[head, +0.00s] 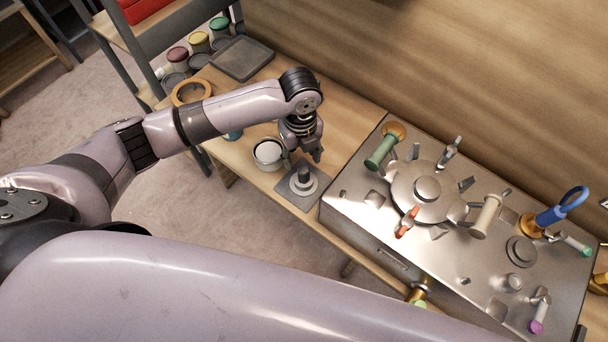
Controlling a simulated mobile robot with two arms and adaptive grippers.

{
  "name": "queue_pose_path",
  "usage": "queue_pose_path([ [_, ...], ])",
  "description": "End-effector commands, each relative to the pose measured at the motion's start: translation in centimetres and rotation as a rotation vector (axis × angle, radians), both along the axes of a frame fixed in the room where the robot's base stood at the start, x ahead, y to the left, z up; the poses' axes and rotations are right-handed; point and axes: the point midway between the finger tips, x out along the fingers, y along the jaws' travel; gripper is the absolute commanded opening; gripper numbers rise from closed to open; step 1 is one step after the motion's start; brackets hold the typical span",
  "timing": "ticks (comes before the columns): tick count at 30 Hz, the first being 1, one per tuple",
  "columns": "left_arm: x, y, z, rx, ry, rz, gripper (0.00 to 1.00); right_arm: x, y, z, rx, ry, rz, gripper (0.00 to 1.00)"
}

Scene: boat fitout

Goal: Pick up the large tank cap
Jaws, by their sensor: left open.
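A round grey cap with a dark upright knob (303,179) sits on a square dark pad (290,194) on the wooden bench, beside the metal tank. It looks like the large tank cap, but I cannot be certain. My left gripper (304,154) points down just above the knob, open and empty, with its fingers apart; I cannot tell whether they touch the knob. The metal tank (350,205) stands to the right, with a large round plate (405,188) and smaller round fittings on top. My right gripper is out of view.
A tin with white contents (268,153) stands close left of the pad. A tape roll (191,92) and a dark tray (242,58) lie farther back. On the tank stand a green-handled fitting (381,152), a beige handle (486,216) and a blue-looped fitting (551,215).

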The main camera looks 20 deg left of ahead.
Motion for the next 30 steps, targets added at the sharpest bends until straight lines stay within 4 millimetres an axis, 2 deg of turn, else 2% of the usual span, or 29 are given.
queue_pose_path([
  [3,0.0,0.0,-1.3,-0.001,0.001,0.000,0.48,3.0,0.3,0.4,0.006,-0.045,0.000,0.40],
  [7,0.0,-0.1,-2.0,0.000,0.000,0.001,0.48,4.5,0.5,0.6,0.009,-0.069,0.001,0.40],
  [11,-0.3,-0.5,-3.4,0.000,0.004,0.000,0.48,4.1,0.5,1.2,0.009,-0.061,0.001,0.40],
  [18,-0.3,-0.8,-6.6,0.000,0.001,0.001,0.48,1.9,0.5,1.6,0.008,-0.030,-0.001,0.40],
  [26,-0.2,-0.7,-7.0,0.001,-0.001,0.000,0.48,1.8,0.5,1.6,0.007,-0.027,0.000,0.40],
  [30,-0.2,-0.7,-7.0,0.000,-0.001,0.000,0.40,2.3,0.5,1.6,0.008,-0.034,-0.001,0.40],
])
